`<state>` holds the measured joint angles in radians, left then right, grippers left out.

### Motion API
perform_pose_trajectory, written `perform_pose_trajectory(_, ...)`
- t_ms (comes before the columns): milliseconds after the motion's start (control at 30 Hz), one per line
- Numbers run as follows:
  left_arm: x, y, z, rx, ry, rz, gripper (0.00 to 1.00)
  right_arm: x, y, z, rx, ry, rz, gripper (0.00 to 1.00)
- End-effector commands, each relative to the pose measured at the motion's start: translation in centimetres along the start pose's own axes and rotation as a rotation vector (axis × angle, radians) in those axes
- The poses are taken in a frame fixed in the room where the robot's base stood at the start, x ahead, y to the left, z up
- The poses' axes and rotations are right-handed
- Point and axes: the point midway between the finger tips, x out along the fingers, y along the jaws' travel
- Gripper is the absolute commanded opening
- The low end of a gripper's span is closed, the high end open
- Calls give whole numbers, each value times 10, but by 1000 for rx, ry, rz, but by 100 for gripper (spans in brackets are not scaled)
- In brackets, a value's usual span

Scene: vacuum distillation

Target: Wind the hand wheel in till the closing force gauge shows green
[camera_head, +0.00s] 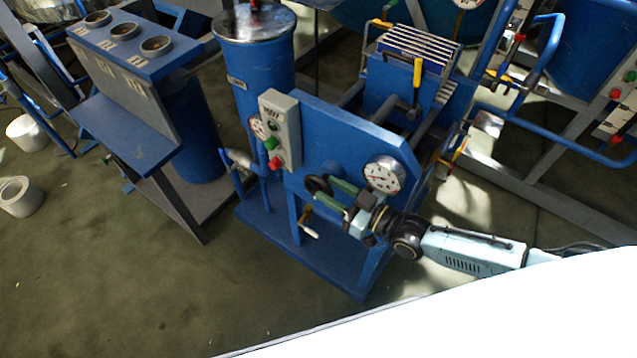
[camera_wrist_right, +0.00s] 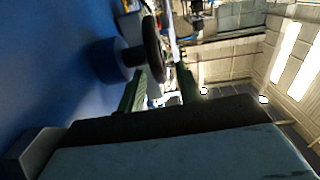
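The black hand wheel (camera_head: 318,185) sits on the front of the blue press panel (camera_head: 345,140), low and left of a round white gauge (camera_head: 383,174). The gauge's needle and colour band are too small to read. My right gripper (camera_head: 334,191) reaches in from the right with its green fingers apart at the wheel. In the right wrist view the wheel (camera_wrist_right: 153,50) stands edge-on on its blue hub, with its rim between the two spread fingers (camera_wrist_right: 162,75). I cannot tell whether they touch it. My left gripper is not in view.
A grey control box (camera_head: 281,130) with green and red buttons is left of the wheel. A yellow-handled lever (camera_head: 417,80) stands behind the panel. A blue cylinder (camera_head: 257,65) stands at back left, and a blue bench (camera_head: 130,130) further left. Floor at front left is clear.

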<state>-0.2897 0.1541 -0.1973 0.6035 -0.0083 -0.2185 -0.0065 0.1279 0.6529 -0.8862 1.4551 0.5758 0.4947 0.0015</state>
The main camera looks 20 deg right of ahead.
Motion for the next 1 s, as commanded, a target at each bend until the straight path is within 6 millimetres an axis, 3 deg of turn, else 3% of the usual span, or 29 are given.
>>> perform_pose_trajectory(100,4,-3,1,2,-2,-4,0,21,0,0,-1,2,-1,35)
perform_pose_trajectory(233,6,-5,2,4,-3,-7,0,34,0,0,-2,1,0,35)
perform_pose_trajectory(633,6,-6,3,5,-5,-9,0,41,0,0,-1,-1,0,35)
perform_pose_trajectory(900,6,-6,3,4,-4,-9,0,40,0,0,-1,-1,0,0)
perform_pose_trajectory(1000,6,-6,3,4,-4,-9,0,40,0,0,-1,-1,0,0)
